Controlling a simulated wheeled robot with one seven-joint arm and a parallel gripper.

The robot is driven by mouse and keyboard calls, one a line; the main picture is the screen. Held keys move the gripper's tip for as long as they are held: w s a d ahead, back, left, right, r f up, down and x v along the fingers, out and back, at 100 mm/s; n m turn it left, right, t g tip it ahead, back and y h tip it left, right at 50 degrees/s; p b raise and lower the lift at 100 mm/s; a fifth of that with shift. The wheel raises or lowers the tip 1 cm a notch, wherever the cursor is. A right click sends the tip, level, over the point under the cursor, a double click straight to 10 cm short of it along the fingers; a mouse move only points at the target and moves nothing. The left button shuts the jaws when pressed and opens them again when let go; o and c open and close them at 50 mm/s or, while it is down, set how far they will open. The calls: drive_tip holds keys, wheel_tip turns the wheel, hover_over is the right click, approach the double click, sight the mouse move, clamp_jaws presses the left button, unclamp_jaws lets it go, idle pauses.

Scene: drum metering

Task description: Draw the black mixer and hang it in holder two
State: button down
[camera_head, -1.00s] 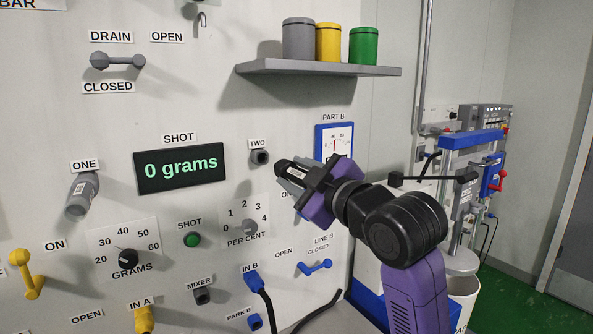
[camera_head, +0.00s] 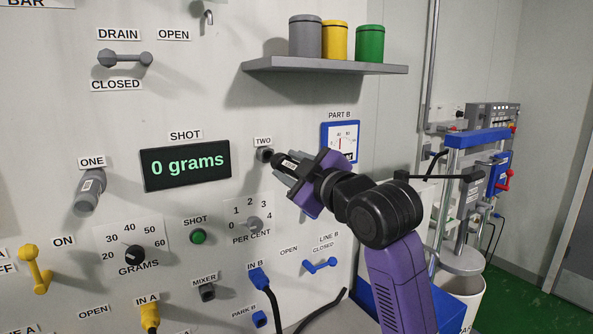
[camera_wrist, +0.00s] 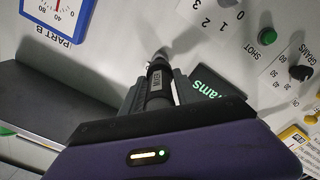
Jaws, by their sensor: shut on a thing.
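My gripper (camera_head: 290,168) is shut on the black mixer (camera_head: 287,159), a short dark cylinder with a white label. The mixer also shows between the fingers in the wrist view (camera_wrist: 157,83). Its front end points at holder two (camera_head: 264,155), a dark socket under the TWO label. In the head view the mixer's end is close to the holder or overlaps it; I cannot tell whether they touch. Holder one (camera_head: 90,190) holds a grey cylinder, tilted. A dark grey fitting (camera_head: 207,292) sits under the MIXER label.
The SHOT display (camera_head: 186,165) is left of holder two. The blue PART B gauge (camera_head: 340,142) is to its right. A grey shelf (camera_head: 330,66) with grey, yellow and green cans juts out above. The PER CENT dial (camera_head: 253,223) and blue LINE B lever (camera_head: 320,265) lie below.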

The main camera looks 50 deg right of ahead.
sight(278, 160)
drive_tip(key=shift+x, duration=0.8)
drive_tip(key=shift+x, duration=1.9)
idle(1.3)
drive_tip(key=c, duration=0.8)
unclamp_jaws()
drive_tip(key=shift+c, duration=0.2)
drive_tip(key=shift+b+v, duration=0.85)
drive_tip(key=shift+v, duration=3.05)
